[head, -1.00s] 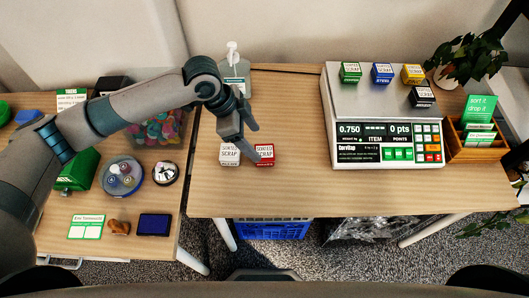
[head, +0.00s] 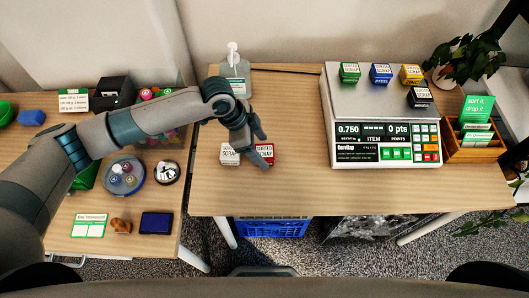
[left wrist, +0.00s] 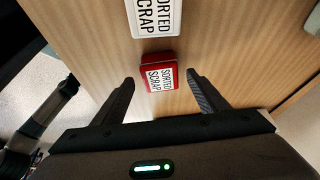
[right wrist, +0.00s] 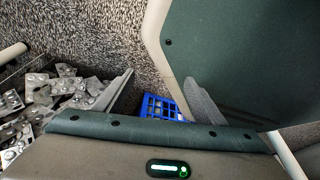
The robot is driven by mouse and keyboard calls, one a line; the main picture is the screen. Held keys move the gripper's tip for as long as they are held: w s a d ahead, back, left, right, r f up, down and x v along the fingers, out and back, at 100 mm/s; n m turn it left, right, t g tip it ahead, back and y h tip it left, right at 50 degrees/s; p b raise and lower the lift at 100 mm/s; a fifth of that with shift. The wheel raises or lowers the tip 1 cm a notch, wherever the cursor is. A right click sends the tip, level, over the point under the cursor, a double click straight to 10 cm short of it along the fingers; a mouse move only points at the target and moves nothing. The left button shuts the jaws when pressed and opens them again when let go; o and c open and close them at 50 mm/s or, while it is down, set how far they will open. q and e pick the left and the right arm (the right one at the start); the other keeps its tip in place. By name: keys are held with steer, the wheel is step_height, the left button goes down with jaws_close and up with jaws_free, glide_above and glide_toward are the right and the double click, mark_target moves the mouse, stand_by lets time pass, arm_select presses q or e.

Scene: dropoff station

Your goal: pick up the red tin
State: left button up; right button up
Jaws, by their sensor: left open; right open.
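The red tin (head: 265,152) stands on the right table beside a white tin (head: 230,154). Its lid reads "sorted scrap". My left gripper (head: 259,150) is open and over the red tin, hiding part of it. In the left wrist view the red tin (left wrist: 159,75) lies between the line of the two open fingers, a little beyond the fingertips (left wrist: 160,80). The white tin (left wrist: 154,15) is just above it there. My right gripper (right wrist: 160,82) is open and empty in the right wrist view, below table height, facing the floor.
A scale (head: 386,150) carries green, blue, yellow and black tins. A pump bottle (head: 235,78) stands behind my left gripper. A blue crate (head: 270,228) is under the table. The table front (head: 290,200) is clear.

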mark_target(264, 151)
arm_select(q)
steer(key=x, duration=0.3)
steer(key=shift+p, duration=0.3)
steer(key=c, duration=1.2)
steer(key=shift+c, duration=0.2)
arm_select(e)
steer(key=shift+g, duration=0.6)
steer(key=s, duration=0.1)
steer(key=s+d, duration=0.1)
steer(key=s, duration=0.2)
steer(key=shift+s+d+f, duration=0.15)
steer(key=shift+d+f, duration=0.05)
steer(key=shift+d, duration=0.15)
